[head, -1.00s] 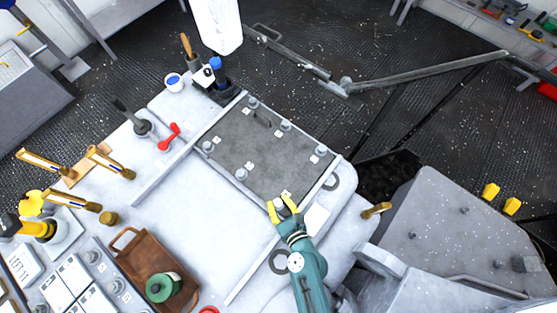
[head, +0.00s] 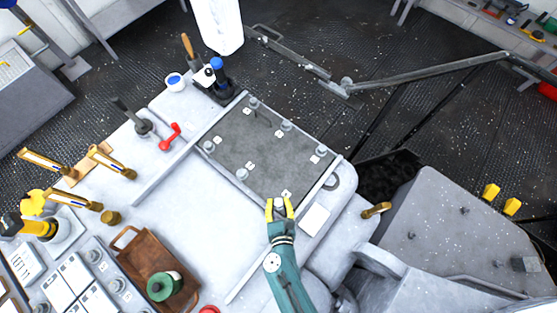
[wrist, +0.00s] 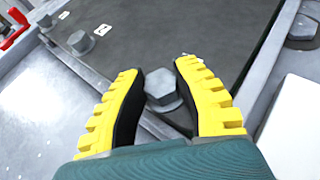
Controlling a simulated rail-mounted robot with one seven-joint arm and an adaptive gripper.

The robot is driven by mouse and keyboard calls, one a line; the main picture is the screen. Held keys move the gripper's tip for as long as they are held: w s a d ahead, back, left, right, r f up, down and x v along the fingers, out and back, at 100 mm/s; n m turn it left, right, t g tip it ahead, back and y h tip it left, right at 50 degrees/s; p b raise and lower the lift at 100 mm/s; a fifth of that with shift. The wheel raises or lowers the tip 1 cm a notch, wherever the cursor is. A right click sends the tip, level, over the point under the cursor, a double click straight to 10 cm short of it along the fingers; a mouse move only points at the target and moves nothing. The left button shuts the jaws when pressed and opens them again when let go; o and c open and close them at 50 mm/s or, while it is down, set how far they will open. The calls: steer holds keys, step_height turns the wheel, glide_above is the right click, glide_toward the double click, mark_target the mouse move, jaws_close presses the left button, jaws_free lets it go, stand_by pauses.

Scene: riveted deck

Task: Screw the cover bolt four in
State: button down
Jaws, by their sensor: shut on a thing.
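The dark cover plate (head: 255,150) lies on the pale bench, with several grey hex bolts along its edges. Small white tags sit beside the bolts; their marks are too small to read. My gripper (head: 279,206) is at the plate's near corner. In the wrist view its yellow-backed fingers (wrist: 160,78) are shut on the head of the cover bolt (wrist: 161,86), one black pad on each side. The bolt has a round flange and stands at the plate's edge. How deep it sits cannot be told. Another bolt (wrist: 80,41) stands at the upper left.
A raised rail (head: 172,172) runs left of the plate. A red handle (head: 169,136) and a bottle stand (head: 215,80) are beyond it. A brown tray (head: 150,262) with a green-topped spool is at the lower left. The bench between rail and tray is clear.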

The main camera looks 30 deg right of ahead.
mark_target(279, 204)
steer(key=c, duration=0.7)
jaws_free()
steer(key=shift+w, duration=0.1)
steer(key=shift+c, duration=0.2)
steer(key=v, duration=0.4)
steer(key=shift+v, duration=4.05)
